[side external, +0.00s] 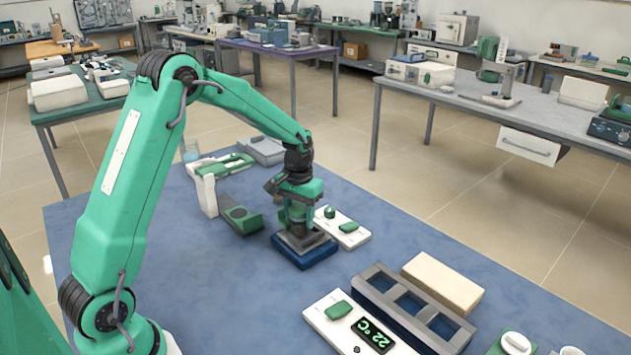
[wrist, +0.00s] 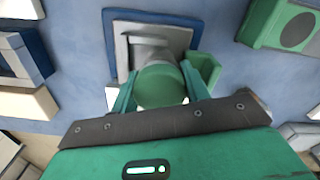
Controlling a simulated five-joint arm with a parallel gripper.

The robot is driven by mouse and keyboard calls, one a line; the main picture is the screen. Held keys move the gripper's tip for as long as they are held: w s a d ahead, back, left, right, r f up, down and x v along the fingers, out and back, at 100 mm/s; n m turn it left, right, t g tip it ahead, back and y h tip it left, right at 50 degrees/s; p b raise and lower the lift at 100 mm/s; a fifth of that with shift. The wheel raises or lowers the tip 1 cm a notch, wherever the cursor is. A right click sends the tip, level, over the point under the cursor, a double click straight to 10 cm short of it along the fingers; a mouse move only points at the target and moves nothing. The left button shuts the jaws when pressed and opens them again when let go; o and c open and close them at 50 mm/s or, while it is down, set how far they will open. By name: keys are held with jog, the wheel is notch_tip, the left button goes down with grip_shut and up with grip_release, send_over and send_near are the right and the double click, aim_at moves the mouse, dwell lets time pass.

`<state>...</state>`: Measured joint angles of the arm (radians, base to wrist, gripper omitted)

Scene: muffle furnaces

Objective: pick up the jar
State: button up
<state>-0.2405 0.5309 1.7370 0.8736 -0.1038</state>
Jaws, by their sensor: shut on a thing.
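The jar (wrist: 163,86) has a round green top in the wrist view and stands between my gripper's fingers. My gripper (wrist: 162,90) is shut on it, with one green finger on each side. In the side view my gripper (side external: 297,212) points down over a grey and blue square base (side external: 304,252) on the table, and the jar is mostly hidden by the fingers. The base also shows behind the jar in the wrist view (wrist: 123,40). I cannot tell whether the jar touches the base.
On the blue table (side external: 200,300), a white device with green knobs (side external: 351,236) stands close on the right. A green and white device (side external: 240,217) is close on the left. A grey rack with square openings (side external: 412,305), a beige block (side external: 442,283) and a 22 °C display unit (side external: 330,325) lie in front right.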

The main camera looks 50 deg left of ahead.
aim_at(299, 207)
jog(key=shift+r, duration=0.75)
notch_tip(299, 207, up, 2)
jog(key=shift+r, duration=0.2)
jog(key=s+d+r, duration=0.3)
jog(key=d+r, duration=0.4)
jog(key=d, duration=0.4)
jog(key=shift+s, duration=0.25)
jog(key=shift+d, duration=0.1)
